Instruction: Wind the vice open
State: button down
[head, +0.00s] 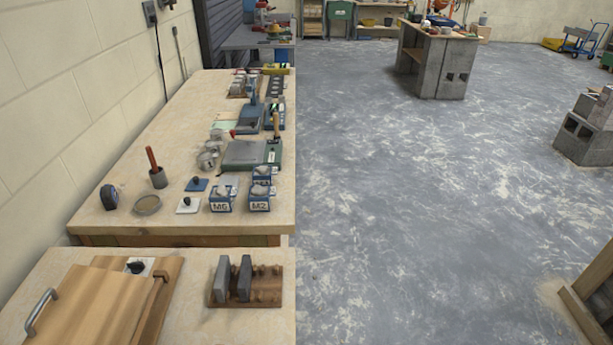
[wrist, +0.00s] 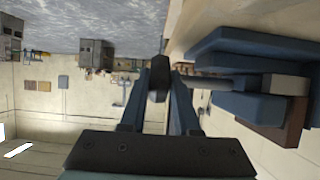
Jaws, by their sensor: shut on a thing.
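The blue vice (wrist: 250,50) shows in the wrist view at the right, with blue jaw blocks, a pale grey block and a brown part beside them. Its screw (wrist: 208,82) runs out to the left toward my gripper. My gripper (wrist: 160,68) has its two blue-grey fingers on either side of a dark handle (wrist: 157,82) at the screw's end and is shut on it. The fingers hide part of the handle and screw. I cannot tell how wide the vice's jaws stand. Neither my gripper nor the vice can be made out in the head view.
In the head view, a long workbench (head: 115,222) along the left wall carries tubs, a tape measure (head: 109,197) and several tools. A nearer bench holds a wooden board (head: 85,300) and a wooden rack (head: 245,298). The grey floor (head: 400,220) to the right is open.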

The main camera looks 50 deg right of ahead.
jog(key=shift+w+a+r, duration=0.15)
jog(key=shift+w+a, duration=0.05)
jog(key=shift+w, duration=0.05)
jog(key=c, duration=0.7)
grip_release()
jog(key=shift+o, duration=0.2)
jog(key=shift+s+d, duration=0.1)
jog(key=b+v, duration=0.3)
jog(key=v, duration=1)
